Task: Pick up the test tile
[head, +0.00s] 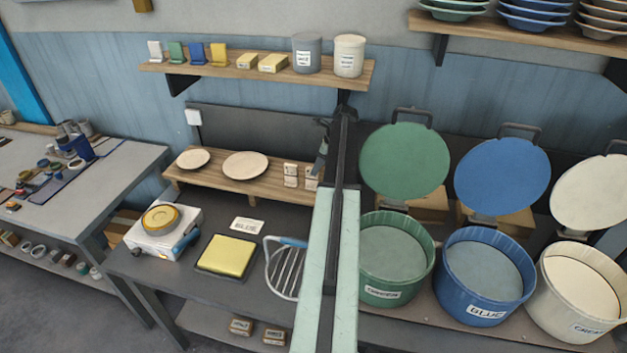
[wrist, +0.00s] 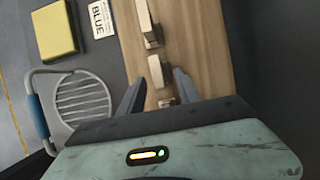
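Small pale blocks, which may be the test tiles, stand on the low wooden shelf; one group (head: 290,175) shows in the head view, with another (head: 311,178) just right of it. In the wrist view, one pale block (wrist: 146,24) is at the top and another (wrist: 156,71) is just ahead of the fingertips. A third, smaller piece shows lower, between the fingers. My gripper (wrist: 158,85) is open, its two dark fingers apart over the shelf on either side of that piece. I see nothing held. In the head view my arm hides the shelf's right end.
A wire rack with blue handle (head: 285,270), a yellow pad (head: 228,255) and a BLUE card (head: 247,224) lie on the bench left of my arm. Green (head: 395,280), blue (head: 483,300) and cream (head: 580,320) buckets stand right. An upper shelf (head: 270,78) overhangs the back.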

